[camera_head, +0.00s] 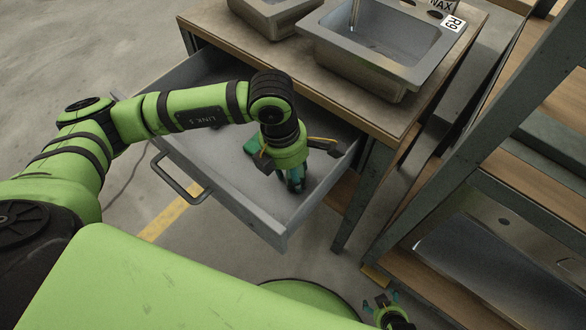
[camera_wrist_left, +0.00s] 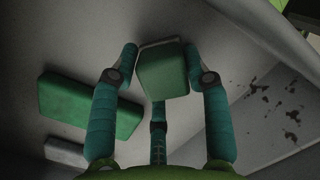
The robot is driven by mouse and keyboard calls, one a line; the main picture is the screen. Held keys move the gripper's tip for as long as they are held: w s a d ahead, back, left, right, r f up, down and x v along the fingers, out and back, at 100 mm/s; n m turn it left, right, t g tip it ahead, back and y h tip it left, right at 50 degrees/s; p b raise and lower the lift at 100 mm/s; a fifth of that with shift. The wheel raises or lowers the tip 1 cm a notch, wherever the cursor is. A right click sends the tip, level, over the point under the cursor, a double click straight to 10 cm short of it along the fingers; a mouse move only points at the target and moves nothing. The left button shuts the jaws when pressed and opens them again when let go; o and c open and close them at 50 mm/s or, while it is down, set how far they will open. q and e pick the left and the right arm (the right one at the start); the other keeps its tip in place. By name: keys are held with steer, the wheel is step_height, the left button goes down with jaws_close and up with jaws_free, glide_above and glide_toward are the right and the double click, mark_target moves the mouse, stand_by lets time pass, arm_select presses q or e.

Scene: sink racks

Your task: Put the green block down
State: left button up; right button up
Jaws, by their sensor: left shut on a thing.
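My left gripper (camera_head: 291,184) reaches down into the open grey drawer (camera_head: 225,197). In the left wrist view its teal fingers (camera_wrist_left: 166,75) are shut on a green block (camera_wrist_left: 163,78). Whether this block touches the drawer floor I cannot tell. A second, longer green block (camera_wrist_left: 90,108) lies to the left of the fingers in that view. It is partly seen beside my wrist in the head view (camera_head: 251,146). My right gripper (camera_head: 382,301) is low at the bottom of the head view, fingers spread with nothing seen between them.
A small grey piece (camera_wrist_left: 65,151) lies near the second green block. The drawer handle (camera_head: 178,182) faces me. Above the drawer is a worktop (camera_head: 290,55) with a metal sink (camera_head: 375,50). A steel-framed rack (camera_head: 470,150) stands on the right.

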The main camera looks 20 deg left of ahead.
arm_select(q)
steer(key=o, duration=0.6)
steer(key=shift+f, duration=0.15)
steer(key=o, duration=0.4)
steer(key=shift+r, duration=0.25)
steer(key=r, duration=0.4)
steer(key=a+r, duration=0.1)
steer(key=r, duration=0.6)
steer(key=shift+s+a+r+p, duration=0.2)
steer(key=shift+a+r+p, duration=0.1)
steer(key=shift+a+r, duration=0.1)
